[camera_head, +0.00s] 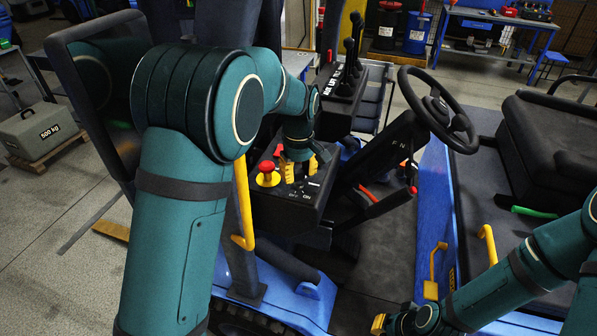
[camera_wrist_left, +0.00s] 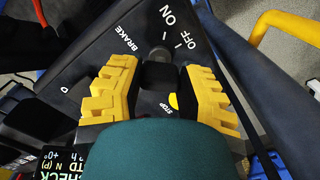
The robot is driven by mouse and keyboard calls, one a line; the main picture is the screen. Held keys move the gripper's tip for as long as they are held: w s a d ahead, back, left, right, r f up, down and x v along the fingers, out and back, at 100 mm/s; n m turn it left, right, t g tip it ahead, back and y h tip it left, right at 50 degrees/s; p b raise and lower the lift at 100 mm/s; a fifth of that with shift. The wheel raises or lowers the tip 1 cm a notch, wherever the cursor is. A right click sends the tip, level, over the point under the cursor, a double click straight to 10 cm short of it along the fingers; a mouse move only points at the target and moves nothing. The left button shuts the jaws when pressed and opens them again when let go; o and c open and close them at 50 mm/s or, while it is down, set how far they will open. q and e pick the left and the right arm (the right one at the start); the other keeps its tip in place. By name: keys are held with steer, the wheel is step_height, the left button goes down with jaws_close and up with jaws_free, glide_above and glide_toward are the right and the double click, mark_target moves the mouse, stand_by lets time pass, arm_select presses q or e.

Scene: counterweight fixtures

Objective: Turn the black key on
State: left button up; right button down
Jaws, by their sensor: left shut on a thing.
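The black control panel (camera_head: 262,207) carries the red stop button on its yellow base (camera_head: 267,172) and white OFF and ON marks. My left gripper (camera_head: 301,169) is over the panel, right of the stop button.
A steering wheel (camera_head: 437,108) and column rise right of the panel, with black levers (camera_head: 351,55) behind. A yellow grab rail (camera_head: 243,205) stands close left of the panel. The seat (camera_head: 552,140) is at right. The cab floor between is clear.

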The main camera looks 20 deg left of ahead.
mark_target(299, 170)
arm_select(q)
steer(key=shift+f+m, duration=0.1)
steer(key=shift+m, duration=0.2)
steer(key=shift+s, duration=0.1)
steer(key=o, duration=1.2)
steer(key=shift+r, duration=3.8)
